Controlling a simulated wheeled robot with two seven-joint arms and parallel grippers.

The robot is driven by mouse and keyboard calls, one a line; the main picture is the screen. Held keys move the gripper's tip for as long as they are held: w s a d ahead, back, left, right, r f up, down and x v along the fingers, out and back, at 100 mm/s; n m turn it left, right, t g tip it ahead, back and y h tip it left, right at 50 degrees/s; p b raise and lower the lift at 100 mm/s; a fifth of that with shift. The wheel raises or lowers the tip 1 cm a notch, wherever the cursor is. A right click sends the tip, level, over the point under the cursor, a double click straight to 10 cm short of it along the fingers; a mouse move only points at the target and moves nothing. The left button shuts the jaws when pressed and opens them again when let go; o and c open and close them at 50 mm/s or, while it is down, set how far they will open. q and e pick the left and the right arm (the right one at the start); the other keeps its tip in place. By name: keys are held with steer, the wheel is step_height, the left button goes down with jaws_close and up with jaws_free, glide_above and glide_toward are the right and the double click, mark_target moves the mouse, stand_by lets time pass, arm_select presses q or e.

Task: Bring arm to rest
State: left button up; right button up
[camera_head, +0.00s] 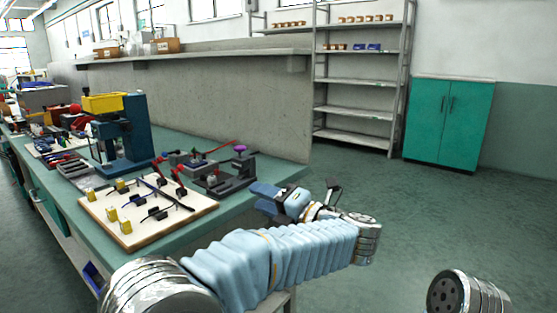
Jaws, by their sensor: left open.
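My left arm comes in from the lower left in a light blue ribbed sleeve. My left gripper (264,199) is at its far end, close to the right end of the green workbench (278,172). Its jaws are open and point left toward the bench. I see nothing between them. Of my right arm only a metal link shows at the lower right edge; its gripper is out of view.
A white board (125,228) with yellow and black parts lies on the bench. Behind it stand a blue press (127,125) and a small dark fixture (238,172). A grey shelf (360,82) and green cabinet (448,120) stand at the back. Floor on the right is clear.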

arm_select(q)
steer(key=w+a+f+m+t+h, duration=0.25)
steer(key=w+f+m, duration=0.3)
steer(key=f, duration=0.35)
steer(key=w+a+f+m+t+h, duration=0.1)
steer(key=w+f+m+t+h, duration=0.1)
steer(key=w+f+m+h, duration=0.4)
steer(key=s+a+f+m+g+h, duration=0.15)
steer(key=f+m, duration=0.35)
steer(key=f, duration=0.6)
steer(key=s+a+f+m+g+h, duration=0.1)
steer(key=s+a+f+m+h, duration=0.2)
steer(key=f, duration=0.7)
steer(key=s+f+m+g+h, duration=0.3)
steer(key=s+f+m+g, duration=0.4)
steer(key=s+f, duration=0.8)
steer(key=s+f+m+g+h, duration=0.1)
steer(key=s+f+m+g, duration=0.1)
steer(key=s, duration=0.6)
steer(key=s+f+m+g+h, duration=0.1)
steer(key=s+f+g, duration=0.2)
steer(key=s, duration=0.6)
steer(key=shift+a+f+m+g, duration=0.2)
steer(key=shift+f+m+g, duration=0.1)
steer(key=shift+m+g, duration=0.1)
steer(key=shift+s, duration=0.1)
